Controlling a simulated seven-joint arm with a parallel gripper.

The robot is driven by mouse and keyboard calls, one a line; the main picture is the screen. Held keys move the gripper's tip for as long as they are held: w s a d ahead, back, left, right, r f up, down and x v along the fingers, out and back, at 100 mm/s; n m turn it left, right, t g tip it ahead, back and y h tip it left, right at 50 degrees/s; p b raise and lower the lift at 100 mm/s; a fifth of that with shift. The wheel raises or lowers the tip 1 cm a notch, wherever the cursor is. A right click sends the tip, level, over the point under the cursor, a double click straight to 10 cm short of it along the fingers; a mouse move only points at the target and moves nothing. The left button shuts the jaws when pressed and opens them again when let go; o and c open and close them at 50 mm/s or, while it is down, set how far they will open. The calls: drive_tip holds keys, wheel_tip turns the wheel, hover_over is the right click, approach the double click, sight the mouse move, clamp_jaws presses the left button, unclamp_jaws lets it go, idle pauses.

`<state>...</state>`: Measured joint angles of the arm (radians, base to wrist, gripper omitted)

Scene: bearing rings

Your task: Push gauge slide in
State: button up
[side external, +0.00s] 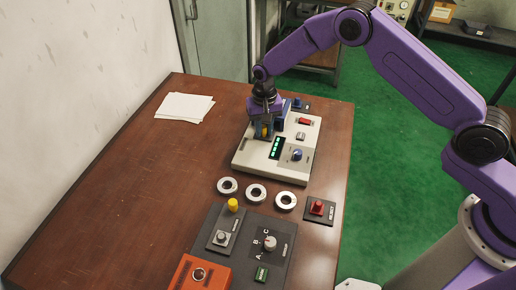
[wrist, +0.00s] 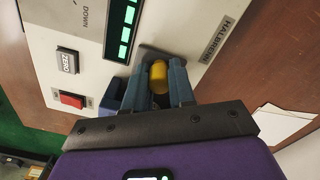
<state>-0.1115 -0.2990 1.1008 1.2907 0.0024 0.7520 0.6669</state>
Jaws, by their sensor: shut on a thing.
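The gauge (side external: 246,164) is a cream box near the far right part of the table, with a lit green segmented display (side external: 275,148). It fills the top of the wrist view (wrist: 215,20), where the words DOWN, ZERO and HALBRENN are readable. My gripper (wrist: 158,82) is over the gauge, its blue fingers on either side of a yellow cylindrical knob (wrist: 159,76) and shut on it. In the side view my gripper (side external: 265,132) hides most of this knob. What the knob joins to underneath, and how far the slide sits in, cannot be seen.
The gauge top also carries a red switch (side external: 305,121) and a blue knob (side external: 297,155). Several metal rings (side external: 256,192) lie in front. Nearer are a red button box (side external: 317,208), a dark selector panel (side external: 270,243) and an orange box (side external: 199,274). The table's left is clear except papers (side external: 185,107).

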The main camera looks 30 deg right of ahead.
drive_tip(key=shift+w+d, duration=0.35)
drive_tip(key=shift+d, duration=0.05)
drive_tip(key=o, duration=0.7)
drive_tip(key=shift+s+a+r, duration=0.1)
drive_tip(key=shift+r, duration=0.2)
drive_tip(key=shift+s+a+r, duration=0.1)
drive_tip(key=shift+a+r, duration=0.05)
drive_tip(key=shift+r, duration=3.05)
